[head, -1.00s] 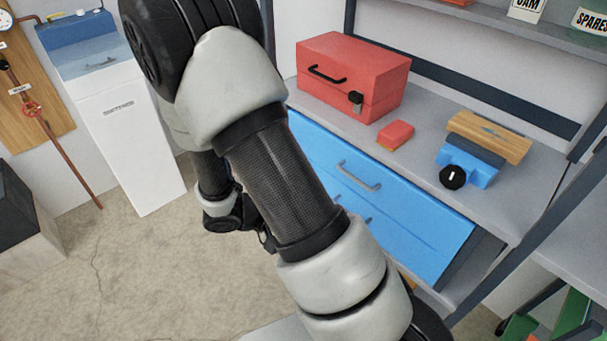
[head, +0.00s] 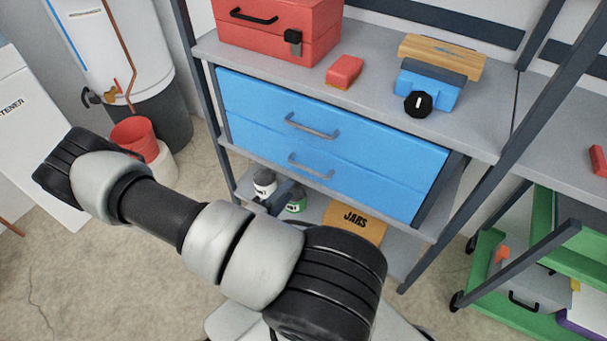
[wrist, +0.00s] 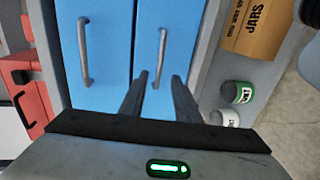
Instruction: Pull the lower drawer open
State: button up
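The lower drawer (head: 382,190) is the lower of two blue drawers under the grey bench and looks shut. Its grey bar handle (head: 310,166) faces out. In the wrist view, turned sideways, the lower drawer (wrist: 180,25) is right of the upper drawer (wrist: 108,60). My gripper (wrist: 160,75) is open, its two dark fingers pointing at the lower drawer. The lower handle (wrist: 161,50) appears in line with the gap between the fingertips; I cannot tell whether they reach around it. I see no grip on it. My gripper is hidden in the head view.
The upper drawer's handle (head: 311,126) is just above. A red toolbox (head: 280,40), a red block (head: 345,71) and a blue device (head: 428,90) stand on the bench. A jars box (head: 355,220) and small cans (head: 264,184) sit on the shelf below. Floor in front is clear.

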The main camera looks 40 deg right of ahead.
jog(key=b+x, duration=0.2)
jog(key=x, duration=0.9)
jog(key=shift+w, duration=0.1)
grip_shut()
